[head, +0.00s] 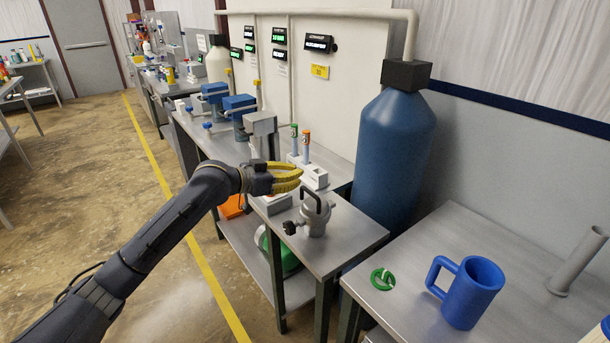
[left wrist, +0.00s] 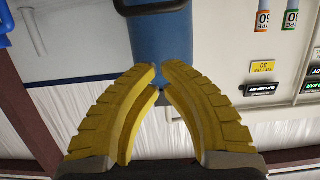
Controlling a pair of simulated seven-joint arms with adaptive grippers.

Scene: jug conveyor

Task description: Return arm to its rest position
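My left arm (head: 150,245) reaches in from the lower left of the head view. Its gripper (head: 300,178) has yellow fingers and hangs in the air above the bench, just behind and left of the black handle of a grey metal canister (head: 315,215). In the left wrist view the fingers (left wrist: 159,72) curve together, their tips almost meeting, with nothing visible between them. Beyond them is the blue tank (left wrist: 165,40), seen upside down. My right gripper is not in view.
A large blue tank (head: 393,145) stands behind the bench (head: 345,240). A blue mug-like jug (head: 473,293) and a green ring-shaped piece (head: 382,279) are on the right table (head: 420,255). Two capped tubes (head: 306,150) stand in a white holder. The floor left of the bench is open.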

